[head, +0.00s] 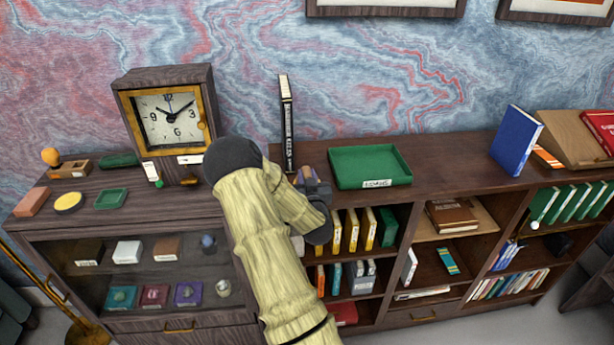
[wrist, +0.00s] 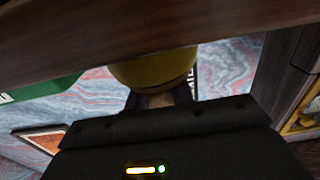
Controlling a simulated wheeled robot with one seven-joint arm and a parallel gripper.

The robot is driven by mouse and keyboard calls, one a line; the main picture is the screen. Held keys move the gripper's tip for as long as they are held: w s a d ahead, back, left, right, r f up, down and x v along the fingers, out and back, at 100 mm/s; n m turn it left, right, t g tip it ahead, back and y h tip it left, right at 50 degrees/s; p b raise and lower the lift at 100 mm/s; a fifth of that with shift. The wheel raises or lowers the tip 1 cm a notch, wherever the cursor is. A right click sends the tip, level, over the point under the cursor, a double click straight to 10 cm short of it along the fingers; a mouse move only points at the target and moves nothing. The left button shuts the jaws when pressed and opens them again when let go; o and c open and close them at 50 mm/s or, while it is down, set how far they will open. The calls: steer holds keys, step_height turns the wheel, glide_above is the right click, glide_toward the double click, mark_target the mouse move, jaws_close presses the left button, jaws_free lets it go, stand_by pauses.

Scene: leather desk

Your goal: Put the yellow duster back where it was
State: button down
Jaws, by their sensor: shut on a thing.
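My gripper (head: 308,184) is above the wooden shelf top, between the tall black-and-white upright piece and the green tray. It is shut on a rounded yellow thing, which I take for the yellow duster (wrist: 155,72); it fills the top middle of the wrist view. In the head view my arm and gripper mostly hide it. I cannot tell whether it touches the wood.
The green tray (head: 369,166) stands close right of my gripper. The tall upright piece (head: 287,125) is just behind it. A clock (head: 168,115) stands on the left cabinet, with a flat yellow disc (head: 68,201) and small items.

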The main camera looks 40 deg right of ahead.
steer(key=shift+f, duration=0.25)
steer(key=c, duration=1.2)
jaws_free()
steer(key=shift+r, duration=0.2)
steer(key=shift+s+a+f, duration=0.1)
steer(key=shift+s+a, duration=0.05)
steer(key=shift+s, duration=0.05)
steer(key=p+v, duration=0.2)
steer(key=v, duration=0.9)
steer(key=shift+s+p, duration=0.3)
steer(key=shift+p, duration=0.05)
steer(key=shift+a, duration=0.1)
